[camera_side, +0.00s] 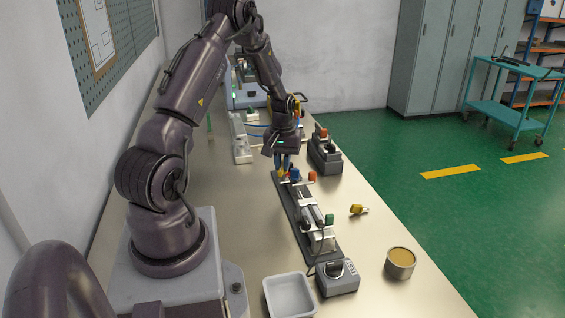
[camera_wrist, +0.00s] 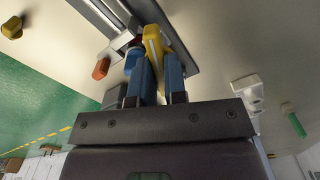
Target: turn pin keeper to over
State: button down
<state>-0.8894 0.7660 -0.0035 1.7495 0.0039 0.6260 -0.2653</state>
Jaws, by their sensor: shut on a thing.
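My gripper (camera_side: 282,170) points down at the far end of a long dark fixture (camera_side: 294,213) on the bench. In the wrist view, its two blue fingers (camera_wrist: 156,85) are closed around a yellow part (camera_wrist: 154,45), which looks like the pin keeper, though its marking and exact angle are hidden. A blue knob (camera_side: 295,174) is close beside the fingers. An orange-red knob (camera_side: 312,176) stands just to the right; it also shows in the wrist view (camera_wrist: 101,68). A green knob (camera_side: 330,219) is at the near end of the fixture.
A grey box with a dial (camera_side: 337,279), a white tray (camera_side: 289,296) and a round tin (camera_side: 400,262) are near the front. A loose yellow piece (camera_side: 358,209) lies right of the fixture. A dark box with an orange top (camera_side: 324,153) stands behind.

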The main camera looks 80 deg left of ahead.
aim_at(282, 164)
jog(key=m, duration=0.6)
jog(key=shift+m, duration=0.3)
jog(key=m, duration=0.6)
jog(key=shift+m, duration=0.3)
jog(key=c, duration=1.2)
grip_release()
jog(key=shift+o, duration=0.2)
jog(key=shift+r, duration=0.1)
notch_tip(282, 164, up, 13)
